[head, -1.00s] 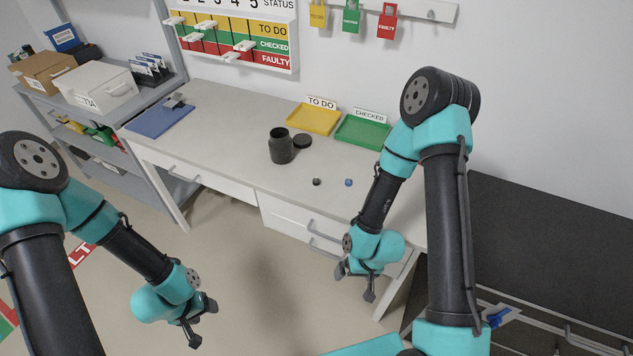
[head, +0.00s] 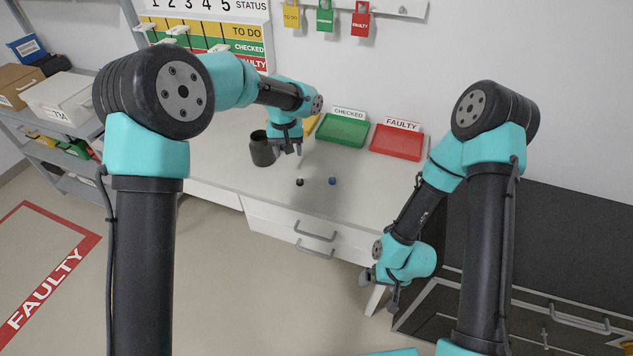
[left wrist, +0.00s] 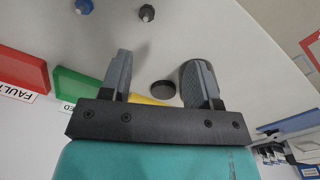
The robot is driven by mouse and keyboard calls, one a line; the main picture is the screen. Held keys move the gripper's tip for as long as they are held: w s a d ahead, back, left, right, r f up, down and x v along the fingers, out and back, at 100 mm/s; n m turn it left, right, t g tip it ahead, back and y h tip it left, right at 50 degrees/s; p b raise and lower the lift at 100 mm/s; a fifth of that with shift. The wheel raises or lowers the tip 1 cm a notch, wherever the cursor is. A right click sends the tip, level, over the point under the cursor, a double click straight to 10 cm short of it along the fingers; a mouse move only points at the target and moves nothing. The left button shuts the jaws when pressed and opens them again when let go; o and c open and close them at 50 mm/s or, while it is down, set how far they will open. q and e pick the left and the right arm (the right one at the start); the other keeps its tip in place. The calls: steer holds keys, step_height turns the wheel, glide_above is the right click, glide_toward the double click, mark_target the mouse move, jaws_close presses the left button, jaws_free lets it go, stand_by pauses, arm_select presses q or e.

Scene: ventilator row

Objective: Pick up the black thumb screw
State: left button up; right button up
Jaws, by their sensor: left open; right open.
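The black thumb screw (head: 300,182) stands on the desk near its front edge, left of a similar blue thumb screw (head: 332,181). In the left wrist view the black screw (left wrist: 147,13) is at the top, beyond the fingertips, with the blue one (left wrist: 84,6) to its left. My left gripper (head: 288,150) is open and empty above the desk, behind the black screw and right of the dark jar. It also shows in the left wrist view (left wrist: 162,58). My right gripper (head: 380,287) is open and empty, low in front of the desk.
A green tray (head: 342,131) and a red tray (head: 397,143) lie at the back. The desk around the screws is clear.

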arm_select(q)
steer(key=shift+y, duration=0.3)
steer(key=d+r, duration=0.2)
steer(key=r, duration=0.2)
steer(key=shift+w+d, duration=0.35)
steer(key=shift+d, duration=0.05)
steer(key=shift+f, duration=0.15)
glide_above(300, 181)
step_height(300, 181, down, 12)
steer(key=shift+w+a+f, duration=0.1)
steer(key=shift+w, duration=0.05)
steer(key=shift+f, duration=2.6)
steer(key=shift+c, duration=0.2)
steer(key=c, duration=1)
